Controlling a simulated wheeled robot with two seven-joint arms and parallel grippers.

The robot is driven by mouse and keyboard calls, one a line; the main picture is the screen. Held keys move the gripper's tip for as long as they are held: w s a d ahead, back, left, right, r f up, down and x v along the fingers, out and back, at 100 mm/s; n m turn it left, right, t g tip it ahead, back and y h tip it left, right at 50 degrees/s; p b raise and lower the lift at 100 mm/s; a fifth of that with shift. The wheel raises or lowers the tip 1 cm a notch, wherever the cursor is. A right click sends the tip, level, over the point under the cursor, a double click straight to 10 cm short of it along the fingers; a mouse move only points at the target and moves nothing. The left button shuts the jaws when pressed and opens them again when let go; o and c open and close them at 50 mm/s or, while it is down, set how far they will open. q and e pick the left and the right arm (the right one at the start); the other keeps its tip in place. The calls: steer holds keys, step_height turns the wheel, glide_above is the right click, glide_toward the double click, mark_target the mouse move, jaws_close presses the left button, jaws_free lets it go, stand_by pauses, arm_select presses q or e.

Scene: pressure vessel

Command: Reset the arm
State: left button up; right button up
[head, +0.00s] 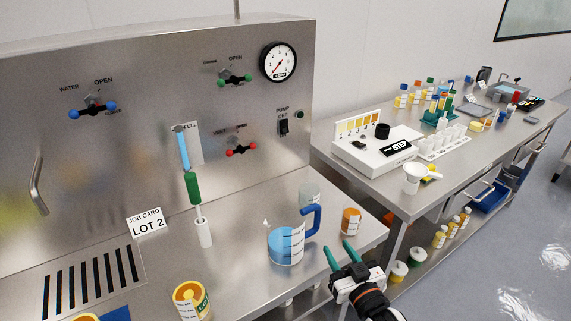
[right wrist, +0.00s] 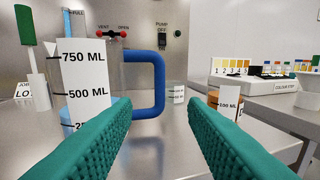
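My right gripper (head: 338,258) is open and empty in the head view, low at the right end of the steel worktop. Its two green fingers (right wrist: 160,135) stand wide apart in the right wrist view, with nothing between them. A clear jug (head: 287,244) with blue liquid and a blue handle (right wrist: 158,82) stands just beyond and left of the fingers, apart from them. A small beaker of orange liquid (head: 351,221) stands behind the gripper, to the right of the jug. My left gripper is not in view.
The steel panel (head: 150,60) carries blue, green and red valve handles, a gauge (head: 278,62) and a pump switch (head: 284,126). A side bench (head: 400,205) holds bottles.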

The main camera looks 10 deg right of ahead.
steer(key=s+a+f+g+h, duration=0.1)
steer(key=s+f+g, duration=0.3)
steer(key=s, duration=0.5)
steer(key=s+a+f+g, duration=0.1)
steer(key=s+f+g, duration=0.1)
steer(key=s+g, duration=0.5)
steer(key=s+a+f+g+h, duration=0.1)
steer(key=s+f+g, duration=0.2)
steer(key=s, duration=0.7)
step_height(320, 180, down, 27)
steer(key=s+n+g, duration=0.1)
steer(key=s+g, duration=0.1)
steer(key=s+d+f, duration=0.3)
steer(key=s+f, duration=1.1)
steer(key=s, duration=0.1)
steer(key=shift+s+f+g, duration=0.2)
steer(key=shift+f+g, duration=0.1)
steer(key=shift+g, duration=0.1)
